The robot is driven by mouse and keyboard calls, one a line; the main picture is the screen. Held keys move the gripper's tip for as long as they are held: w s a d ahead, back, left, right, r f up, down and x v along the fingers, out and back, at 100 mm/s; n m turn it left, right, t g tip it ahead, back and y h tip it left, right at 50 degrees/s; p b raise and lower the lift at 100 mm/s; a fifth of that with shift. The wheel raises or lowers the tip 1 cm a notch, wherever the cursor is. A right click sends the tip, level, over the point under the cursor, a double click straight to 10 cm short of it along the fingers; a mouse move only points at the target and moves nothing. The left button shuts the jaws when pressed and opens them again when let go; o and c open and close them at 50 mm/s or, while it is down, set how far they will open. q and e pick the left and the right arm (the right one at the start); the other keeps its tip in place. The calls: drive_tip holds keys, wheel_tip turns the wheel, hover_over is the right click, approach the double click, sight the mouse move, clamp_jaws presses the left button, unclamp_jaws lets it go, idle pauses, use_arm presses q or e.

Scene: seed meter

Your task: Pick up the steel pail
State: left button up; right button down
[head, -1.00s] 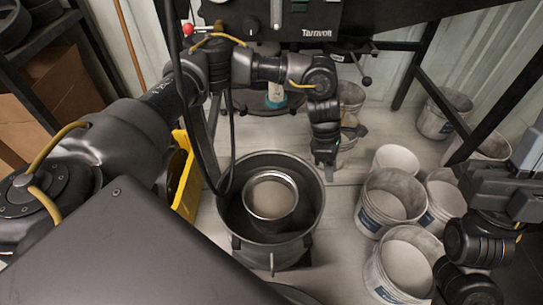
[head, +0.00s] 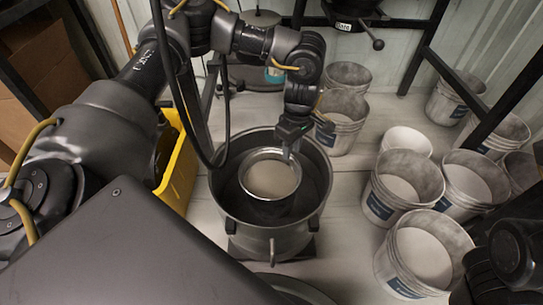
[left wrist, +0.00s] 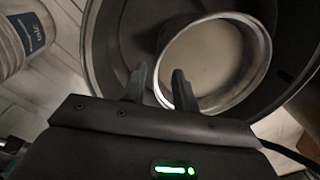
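The steel pail (head: 271,178), round with a shiny rim and pale contents, sits inside a larger dark grey drum (head: 229,206). The pail also shows in the left wrist view (left wrist: 217,62). My left gripper (head: 290,150) points down at the pail's far right rim in the head view. In the left wrist view its two fingers (left wrist: 160,88) are apart, one outside the pail's rim and one over its inner side. I cannot tell whether they touch the rim. Part of my right arm shows at the lower right; its gripper is out of frame.
Several white buckets (head: 400,187) with pale contents stand on the floor to the right. A yellow bin (head: 180,172) stands left of the drum. A black cable hangs at the drum's left. Dark frame legs stand behind.

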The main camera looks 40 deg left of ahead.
sight(289, 163)
use_arm(q)
drive_tip(key=shift+s+a+f+b, duration=0.1)
drive_tip(key=shift+a+f+b, duration=0.05)
drive_tip(key=shift+f+b, duration=1.2)
drive_tip(key=shift+a+f+b, duration=0.1)
drive_tip(key=shift+f+b, duration=0.75)
drive_tip(key=shift+f, duration=0.85)
drive_tip(key=shift+r, duration=0.1)
clamp_jaws()
